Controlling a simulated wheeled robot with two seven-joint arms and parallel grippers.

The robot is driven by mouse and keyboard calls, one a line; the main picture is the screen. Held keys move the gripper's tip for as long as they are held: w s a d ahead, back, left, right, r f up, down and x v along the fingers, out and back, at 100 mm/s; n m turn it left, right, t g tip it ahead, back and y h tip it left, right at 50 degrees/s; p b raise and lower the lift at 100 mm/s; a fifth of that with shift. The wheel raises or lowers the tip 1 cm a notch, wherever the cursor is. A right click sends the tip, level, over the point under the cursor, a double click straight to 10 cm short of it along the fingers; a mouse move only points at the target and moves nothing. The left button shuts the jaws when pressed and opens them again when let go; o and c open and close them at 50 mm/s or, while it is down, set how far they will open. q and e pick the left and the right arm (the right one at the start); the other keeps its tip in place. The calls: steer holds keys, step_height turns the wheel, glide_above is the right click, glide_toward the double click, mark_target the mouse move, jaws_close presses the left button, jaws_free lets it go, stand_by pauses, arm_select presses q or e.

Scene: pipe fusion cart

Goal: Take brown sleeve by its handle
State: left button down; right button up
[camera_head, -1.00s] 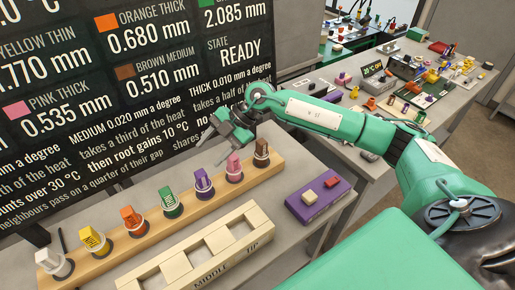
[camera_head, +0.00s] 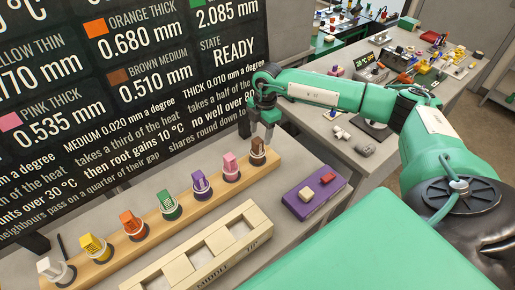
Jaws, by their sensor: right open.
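The brown sleeve (camera_head: 257,147) stands upright at the far right end of a wooden rack (camera_head: 190,218), with its brown handle on top. My right gripper (camera_head: 262,133) points down directly above the brown handle, its fingertips close to the handle's top. Its jaws are open and hold nothing; whether they touch the handle I cannot tell. The pink sleeve (camera_head: 230,163) stands just left of the brown one. My left gripper is not in view.
Purple, green, orange, yellow and white sleeves stand along the rack to the left. A pale slotted tray (camera_head: 152,280) and a purple box with two buttons (camera_head: 305,205) lie in front. A large display panel (camera_head: 120,100) rises close behind the rack.

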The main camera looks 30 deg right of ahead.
mark_target(258, 140)
steer(key=f+p, duration=0.1)
steer(key=a+f+p, duration=0.1)
steer(key=f, duration=0.1)
steer(key=f+p, duration=0.1)
steer(key=shift+a+f, duration=0.3)
steer(key=shift+f, duration=0.45)
steer(key=c, duration=1.1)
